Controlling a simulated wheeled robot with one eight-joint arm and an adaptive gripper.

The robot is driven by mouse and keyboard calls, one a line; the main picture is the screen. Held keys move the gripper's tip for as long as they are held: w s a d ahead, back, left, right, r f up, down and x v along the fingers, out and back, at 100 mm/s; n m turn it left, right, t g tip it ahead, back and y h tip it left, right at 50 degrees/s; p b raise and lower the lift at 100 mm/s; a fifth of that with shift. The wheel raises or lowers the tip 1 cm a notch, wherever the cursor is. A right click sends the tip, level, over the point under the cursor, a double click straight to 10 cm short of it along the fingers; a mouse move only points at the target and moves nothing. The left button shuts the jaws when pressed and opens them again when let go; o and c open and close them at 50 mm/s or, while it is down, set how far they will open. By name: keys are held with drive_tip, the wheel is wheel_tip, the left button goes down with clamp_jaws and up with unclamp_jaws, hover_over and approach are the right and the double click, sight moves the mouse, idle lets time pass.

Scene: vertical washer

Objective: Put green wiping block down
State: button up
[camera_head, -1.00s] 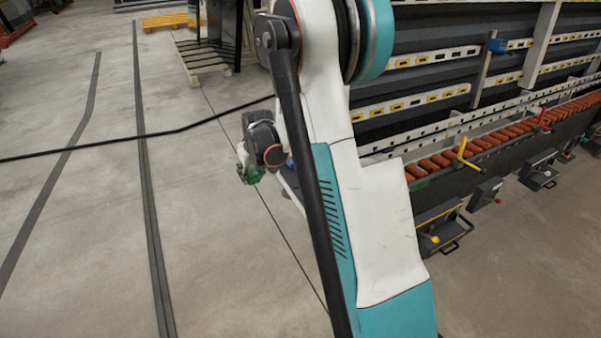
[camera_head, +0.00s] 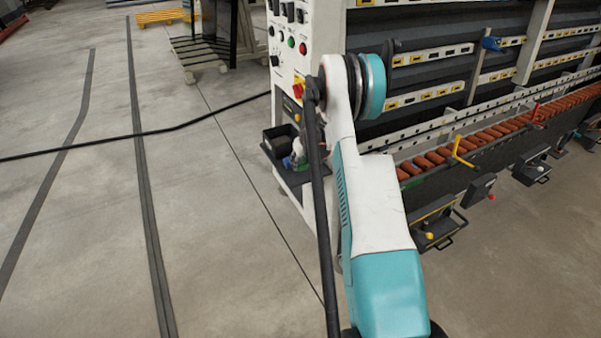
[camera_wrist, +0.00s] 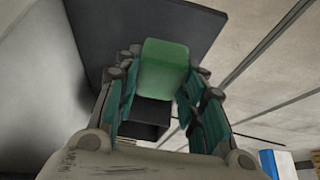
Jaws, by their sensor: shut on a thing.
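The green wiping block (camera_wrist: 165,62) is between the fingertips of my gripper (camera_wrist: 161,72) in the wrist view. My gripper is shut on it. A dark flat tray (camera_wrist: 203,25) is behind the block in that view. In the head view, the tray (camera_head: 277,157) juts from the side of the washer's control panel, and my gripper (camera_head: 297,160) is over its right part, largely hidden by my arm. Whether the block touches the tray cannot be told.
A black open box (camera_head: 281,138) stands on the tray's back part, close to my gripper; it also shows in the wrist view (camera_wrist: 150,118). The white control panel (camera_head: 291,45) rises behind. Open floor (camera_head: 215,220) lies left, crossed by a black cable (camera_head: 200,121).

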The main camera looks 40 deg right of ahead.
sight(301, 168)
drive_tip(key=shift+f+b, duration=0.5)
drive_tip(key=shift+f, duration=1.7)
drive_tip(key=shift+f, duration=0.2)
drive_tip(key=o, duration=1.2)
drive_tip(key=shift+r, duration=0.1)
drive_tip(key=shift+r, duration=0.25)
drive_tip(key=p+v, duration=0.2)
drive_tip(key=v, duration=0.9)
drive_tip(key=shift+s+r+p, duration=0.25)
drive_tip(key=shift+r+p, duration=0.05)
drive_tip(key=shift+p, duration=0.1)
drive_tip(key=shift+a, duration=0.1)
